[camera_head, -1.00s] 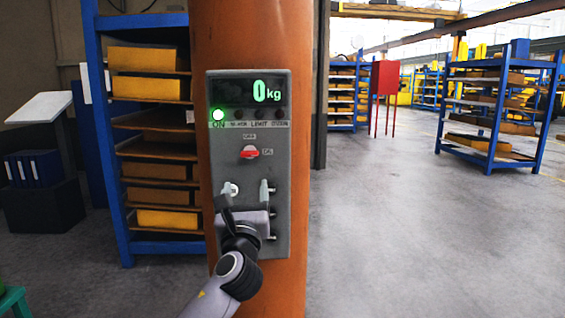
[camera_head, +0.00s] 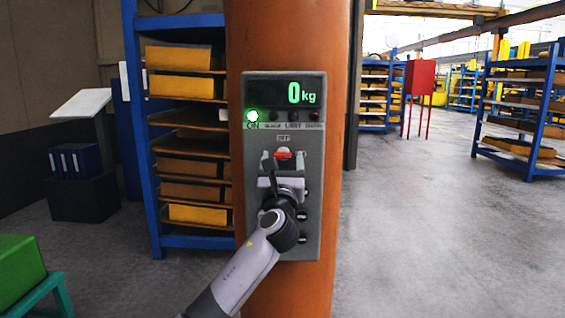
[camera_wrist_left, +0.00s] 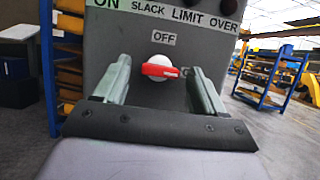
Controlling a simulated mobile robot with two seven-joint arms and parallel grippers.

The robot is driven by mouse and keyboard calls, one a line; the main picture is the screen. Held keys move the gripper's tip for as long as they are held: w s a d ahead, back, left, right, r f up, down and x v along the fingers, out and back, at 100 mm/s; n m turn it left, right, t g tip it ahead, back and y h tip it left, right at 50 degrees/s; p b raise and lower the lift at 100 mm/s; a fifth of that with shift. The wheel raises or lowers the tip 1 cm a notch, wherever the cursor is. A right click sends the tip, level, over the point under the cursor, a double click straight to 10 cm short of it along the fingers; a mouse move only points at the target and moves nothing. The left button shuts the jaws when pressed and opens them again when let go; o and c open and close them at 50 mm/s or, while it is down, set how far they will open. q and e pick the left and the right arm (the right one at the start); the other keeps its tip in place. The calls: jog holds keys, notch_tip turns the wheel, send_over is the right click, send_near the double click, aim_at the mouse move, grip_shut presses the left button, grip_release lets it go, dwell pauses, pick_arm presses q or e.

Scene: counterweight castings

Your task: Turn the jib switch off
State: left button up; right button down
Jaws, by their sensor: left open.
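The jib switch is a red-handled rotary knob (camera_wrist_left: 160,70) on a grey control panel (camera_head: 312,215). In the left wrist view its red handle lies roughly level, pointing right toward a partly hidden label, with an "OFF" label above it. In the head view the knob (camera_head: 283,154) shows just above my gripper. My left gripper (camera_head: 283,160) is open, its two fingers (camera_wrist_left: 158,85) on either side of the knob with gaps to it. A green lamp (camera_head: 252,115) is lit over "ON", and the display (camera_head: 287,93) reads 0 kg. My right gripper is not in view.
The panel is mounted on an orange column (camera_head: 290,40). A blue rack with yellow bins (camera_head: 198,214) stands close on the left. A green box (camera_head: 20,270) is at the lower left. The floor on the right is open.

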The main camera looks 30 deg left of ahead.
pick_arm(q)
jog(key=c, duration=1.1)
jog(key=shift+o, duration=0.2)
